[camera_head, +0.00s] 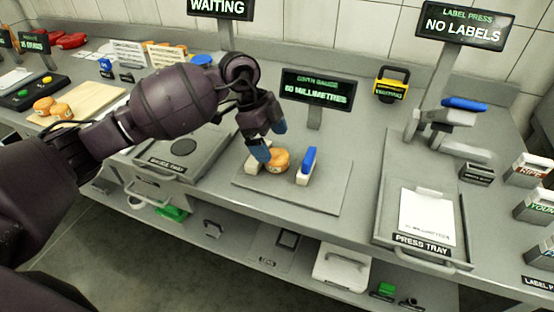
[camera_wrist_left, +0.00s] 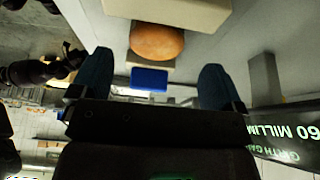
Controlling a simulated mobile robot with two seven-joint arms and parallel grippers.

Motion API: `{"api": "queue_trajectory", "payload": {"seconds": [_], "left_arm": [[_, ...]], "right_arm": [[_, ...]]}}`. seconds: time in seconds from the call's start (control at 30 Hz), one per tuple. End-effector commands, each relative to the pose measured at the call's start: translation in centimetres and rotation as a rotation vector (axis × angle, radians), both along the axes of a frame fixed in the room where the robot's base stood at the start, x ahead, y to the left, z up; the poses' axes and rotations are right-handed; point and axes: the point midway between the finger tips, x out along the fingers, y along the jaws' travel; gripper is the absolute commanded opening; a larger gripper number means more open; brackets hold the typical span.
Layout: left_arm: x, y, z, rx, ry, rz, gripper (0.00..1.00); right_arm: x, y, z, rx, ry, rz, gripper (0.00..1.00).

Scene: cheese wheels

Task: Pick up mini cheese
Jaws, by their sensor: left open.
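A small round orange mini cheese (camera_head: 279,160) with a label on it stands on the grey plate of the girth gauge (camera_head: 325,192). A pale block (camera_head: 251,163) is on its left and a blue-topped pale block (camera_head: 307,166) on its right. My left gripper (camera_head: 272,140) is open, its blue fingertips just above and beside the cheese, partly covering it. In the left wrist view the cheese (camera_wrist_left: 157,42) shows beyond the two spread fingers (camera_wrist_left: 157,82), with nothing held. I do not see my right gripper.
A gauge sign (camera_head: 318,90) reading 60 millimetres stands behind the plate. The bruise tray (camera_head: 185,145) is to the left and the press tray (camera_head: 425,215) to the right. More orange cheeses (camera_head: 52,107) lie on a board at far left. The plate's front is clear.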

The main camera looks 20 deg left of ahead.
Motion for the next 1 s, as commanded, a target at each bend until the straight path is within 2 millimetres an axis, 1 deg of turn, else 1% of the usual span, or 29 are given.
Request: {"api": "queue_trajectory", "payload": {"seconds": [0.03, 0.13, 0.23, 0.33, 0.53, 0.57, 0.9, 1.0], "left_arm": [[-0.2, -0.2, -1.0, -0.002, 0.006, -0.001, 0.94], [-0.6, -0.5, -2.4, -0.001, 0.006, -0.003, 0.94], [-0.6, -1.0, -3.6, -0.001, 0.006, -0.001, 0.94], [-0.6, -1.3, -4.1, -0.002, 0.003, -0.001, 0.94], [-0.5, -1.3, -4.0, -0.001, 0.001, 0.0, 0.94], [-0.5, -1.3, -4.0, -0.001, 0.001, 0.0, 0.91], [-0.5, -1.3, -4.0, 0.0, 0.001, 0.0, 0.39], [-0.5, -1.3, -4.0, -0.001, 0.001, 0.0, 0.38]], "right_arm": [[0.1, 0.1, -0.3, 0.001, 0.001, 0.0, 0.28], [0.2, 0.2, -0.7, 0.004, 0.005, 0.0, 0.28], [0.2, 0.3, -1.0, 0.006, 0.01, -0.002, 0.28], [0.2, 0.4, -1.1, 0.01, 0.011, -0.005, 0.28], [0.3, 0.5, -0.8, 0.013, 0.006, -0.006, 0.28], [0.2, 0.5, -0.7, 0.013, 0.005, -0.006, 0.28], [0.1, 0.3, -0.8, 0.005, 0.007, -0.001, 0.28], [0.1, 0.2, -0.8, 0.002, 0.008, 0.003, 0.28]]}}
